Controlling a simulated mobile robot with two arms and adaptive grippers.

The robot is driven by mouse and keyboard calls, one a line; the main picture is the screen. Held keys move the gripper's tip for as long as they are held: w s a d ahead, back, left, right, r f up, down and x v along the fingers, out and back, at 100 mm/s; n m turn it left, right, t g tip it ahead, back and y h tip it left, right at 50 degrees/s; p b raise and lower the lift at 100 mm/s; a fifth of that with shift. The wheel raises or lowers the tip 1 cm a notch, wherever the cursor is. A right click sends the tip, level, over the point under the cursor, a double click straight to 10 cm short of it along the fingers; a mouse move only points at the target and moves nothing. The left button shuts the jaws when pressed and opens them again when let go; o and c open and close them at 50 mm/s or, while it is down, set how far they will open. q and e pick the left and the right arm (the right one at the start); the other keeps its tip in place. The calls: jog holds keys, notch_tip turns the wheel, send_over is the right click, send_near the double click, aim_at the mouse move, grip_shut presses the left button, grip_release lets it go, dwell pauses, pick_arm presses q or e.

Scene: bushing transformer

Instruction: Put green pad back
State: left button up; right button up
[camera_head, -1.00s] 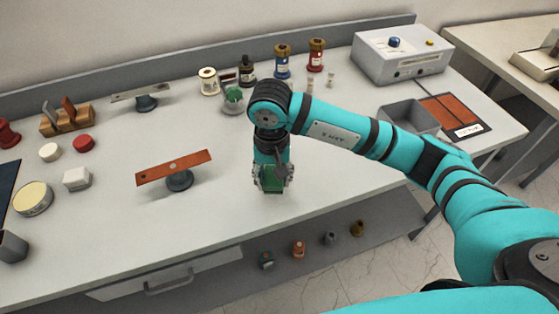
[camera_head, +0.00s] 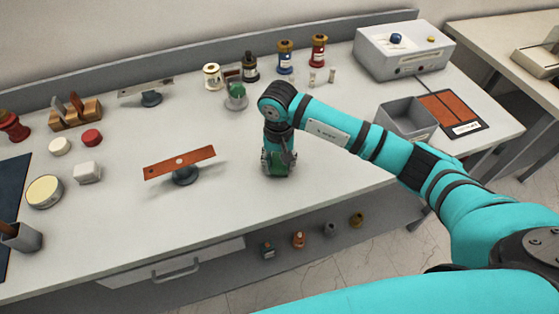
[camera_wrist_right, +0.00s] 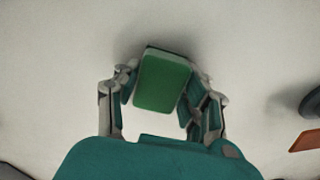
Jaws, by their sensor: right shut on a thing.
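The green pad (camera_wrist_right: 163,84) is a small block with a green face and a pale edge, held between the fingers of my right gripper (camera_wrist_right: 161,98) in the right wrist view. In the head view my right gripper (camera_head: 278,170) points down over the middle front of the table, to the right of the copper bar on a stand. Only a little of the pad shows there between the fingers. It is close over the white tabletop; I cannot tell whether it touches. My left gripper is not in view.
The copper bar (camera_head: 180,162) on its stand is left of the gripper. A white block (camera_head: 87,172) and a round tin (camera_head: 44,191) lie further left. A green-topped jar (camera_head: 236,95) stands behind. A grey bin (camera_head: 408,117) is at the right. The tabletop around the gripper is clear.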

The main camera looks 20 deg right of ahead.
aim_at(279, 161)
jog(key=shift+f, duration=0.2)
jog(key=o, duration=1.1)
jog(key=shift+r, duration=0.1)
jog(key=shift+o, duration=0.2)
jog(key=shift+r, duration=0.15)
notch_tip(279, 161, up, 11)
jog(key=b, duration=0.3)
jog(key=shift+r+b, duration=0.3)
jog(key=shift+r, duration=0.2)
